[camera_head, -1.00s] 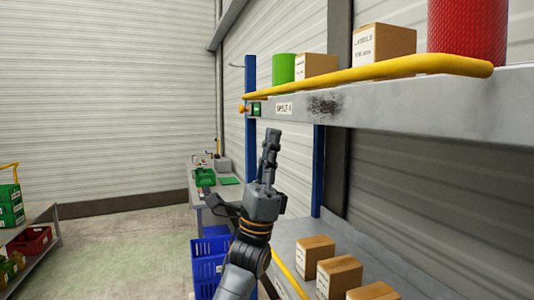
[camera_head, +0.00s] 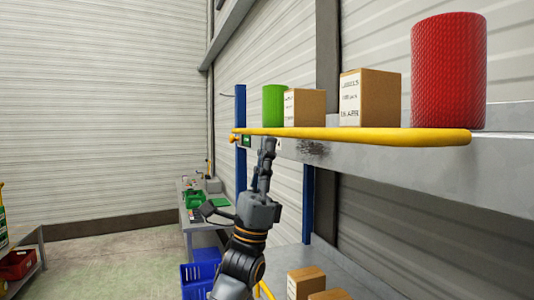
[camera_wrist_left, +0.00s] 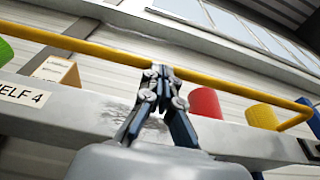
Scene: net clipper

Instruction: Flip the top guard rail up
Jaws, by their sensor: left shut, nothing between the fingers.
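The top guard rail (camera_head: 370,134) is a long yellow bar along the front of the upper grey shelf (camera_head: 390,170). It runs level at the foot of the goods in the head view. In the left wrist view the rail (camera_wrist_left: 80,45) crosses above the shelf beam and bends back at its right end. My left gripper (camera_head: 267,143) points up in front of the shelf, shut and empty. Its closed tips (camera_wrist_left: 160,70) overlap the rail's lower edge in the wrist view; I cannot tell whether they touch. My right gripper is not in view.
A green roll (camera_head: 273,106), two label boxes (camera_head: 370,97) and a red roll (camera_head: 448,70) stand on the upper shelf behind the rail. Cardboard boxes (camera_head: 305,281) sit on the lower shelf. A blue post (camera_head: 241,140) stands at the far end.

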